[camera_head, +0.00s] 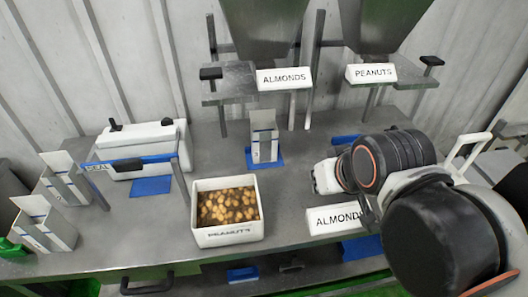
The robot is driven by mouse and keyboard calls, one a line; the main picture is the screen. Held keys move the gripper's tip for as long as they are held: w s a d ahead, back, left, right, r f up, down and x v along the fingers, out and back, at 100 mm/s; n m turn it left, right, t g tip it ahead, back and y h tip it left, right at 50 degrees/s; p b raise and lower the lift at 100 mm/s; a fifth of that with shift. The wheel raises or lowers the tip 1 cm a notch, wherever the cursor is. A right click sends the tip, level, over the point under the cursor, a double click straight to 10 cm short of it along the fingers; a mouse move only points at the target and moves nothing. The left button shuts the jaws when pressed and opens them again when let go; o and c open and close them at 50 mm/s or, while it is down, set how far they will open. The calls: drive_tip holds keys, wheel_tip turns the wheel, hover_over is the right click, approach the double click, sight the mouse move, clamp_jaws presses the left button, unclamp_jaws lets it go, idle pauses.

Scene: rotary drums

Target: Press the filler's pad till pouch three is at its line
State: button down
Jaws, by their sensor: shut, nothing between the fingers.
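An open white pouch (264,138) stands upright under the hopper labelled ALMONDS, by a blue pad (264,162). Two more open pouches stand at the left, one farther back (66,178) and one nearer (44,224). I cannot tell which is pouch three, and no fill line or contents can be made out. A black pad (210,74) sits on the left of the almonds filler (232,84); another (432,61) is on the right of the peanuts filler. My gripper (322,178) is shut and empty, low over the table, right of the middle pouch; my arm hides part of it.
A white bin of nuts labelled PEANUTS (228,236) stands at the front middle. A box labelled ALMONDS (333,219) is partly behind my arm. A white sealer (140,145) with a SEAL bar (130,163) is at the left.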

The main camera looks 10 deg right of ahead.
idle(0.3)
wheel_tip(320, 180, up, 25)
drive_tip(key=m+y+p, duration=0.2)
drive_tip(key=y+p, duration=0.3)
drive_tip(key=p, duration=2.9)
hover_over(214, 70)
drive_tip(key=shift+r, duration=0.15)
wheel_tip(214, 70, down, 8)
drive_tip(key=b, duration=0.5)
drive_tip(key=shift+f+b, duration=0.35)
drive_tip(key=shift+f, duration=0.1)
